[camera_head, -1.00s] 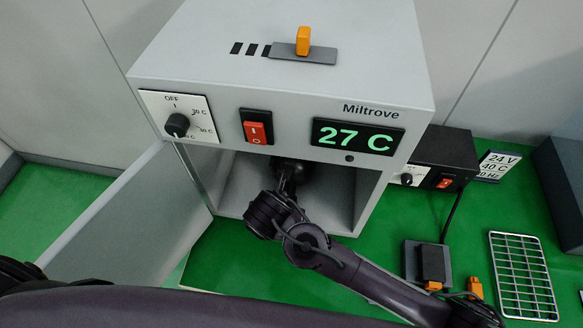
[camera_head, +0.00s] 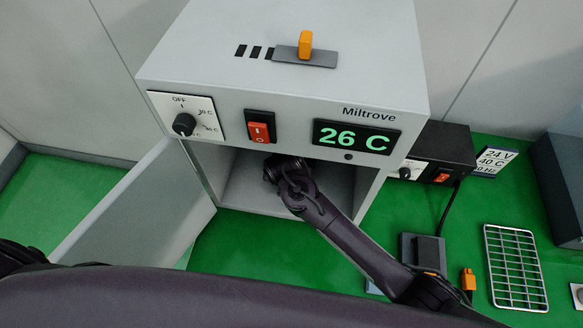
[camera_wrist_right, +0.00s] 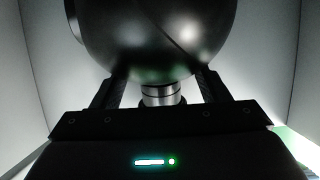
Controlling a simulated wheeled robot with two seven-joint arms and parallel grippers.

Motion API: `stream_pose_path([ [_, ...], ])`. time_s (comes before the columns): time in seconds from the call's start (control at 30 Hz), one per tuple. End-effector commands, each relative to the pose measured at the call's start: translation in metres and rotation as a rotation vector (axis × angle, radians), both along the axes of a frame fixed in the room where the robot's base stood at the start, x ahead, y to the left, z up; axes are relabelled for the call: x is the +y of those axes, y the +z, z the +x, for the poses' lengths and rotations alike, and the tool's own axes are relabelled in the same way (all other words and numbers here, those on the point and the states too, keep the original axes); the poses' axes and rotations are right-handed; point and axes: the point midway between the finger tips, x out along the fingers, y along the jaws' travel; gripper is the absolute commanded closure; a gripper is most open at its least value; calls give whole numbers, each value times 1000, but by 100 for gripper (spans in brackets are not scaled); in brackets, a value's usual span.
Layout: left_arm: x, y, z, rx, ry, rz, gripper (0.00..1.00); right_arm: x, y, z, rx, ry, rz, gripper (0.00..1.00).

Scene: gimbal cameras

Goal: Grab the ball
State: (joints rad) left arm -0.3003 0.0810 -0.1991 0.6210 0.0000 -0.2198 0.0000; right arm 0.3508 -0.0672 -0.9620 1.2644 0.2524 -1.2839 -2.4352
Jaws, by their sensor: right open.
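A large dark, glossy ball (camera_wrist_right: 160,35) fills the top middle of the right wrist view, inside the grey cabinet (camera_head: 285,95). The two black fingers of my right gripper (camera_wrist_right: 158,90) stand apart, one at each lower side of the ball. Their tips are partly hidden, and I cannot tell whether they touch it. A short silvery cylinder (camera_wrist_right: 162,95) shows below the ball, between the fingers. In the head view my right arm reaches into the open cabinet; the gripper and ball are hidden there. My left gripper is not in view.
The cabinet door (camera_head: 140,215) stands open to the left. The cabinet's side walls and top edge closely surround my right wrist. A black power box (camera_head: 440,155), a wire rack (camera_head: 515,267) and an orange connector (camera_head: 468,279) are on the green surface at right.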

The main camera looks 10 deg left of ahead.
Motion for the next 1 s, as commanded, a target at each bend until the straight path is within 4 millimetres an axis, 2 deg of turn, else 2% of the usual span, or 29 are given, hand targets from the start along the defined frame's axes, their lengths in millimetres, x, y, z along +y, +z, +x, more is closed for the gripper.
stream_pose_path([
  [0.27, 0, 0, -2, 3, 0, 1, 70, 0, -3, 1, -1, -1, 1, 31],
  [0.73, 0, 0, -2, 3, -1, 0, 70, 0, -2, 1, -1, -1, 1, 93],
  [1.0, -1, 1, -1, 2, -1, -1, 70, 1, 0, 2, -3, -1, 4, 95],
])
